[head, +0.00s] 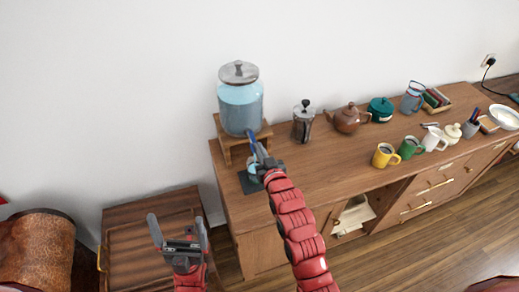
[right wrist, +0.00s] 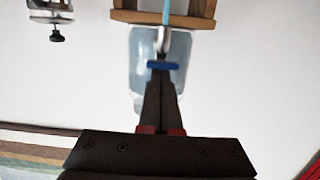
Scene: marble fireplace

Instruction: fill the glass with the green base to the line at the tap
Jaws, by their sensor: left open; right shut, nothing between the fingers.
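A glass water dispenser (head: 240,108) with a metal lid stands on a wooden stand (head: 229,143). Its blue tap handle (head: 252,137) also shows in the right wrist view (right wrist: 163,66). My right gripper (head: 258,152) is shut and empty, its fingertips at the handle, seemingly touching it. In the right wrist view, which is upside down, a light-blue stream (right wrist: 166,12) leaves the spout. A glass (head: 253,170) is under the tap, mostly hidden by my right gripper; its base colour, line and level cannot be told. My left gripper (head: 178,228) is open and empty, left of the sideboard.
The glass is on a dark mat (head: 246,185). The front-left sideboard top is clear. A low wooden cabinet (head: 150,235) stands at left.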

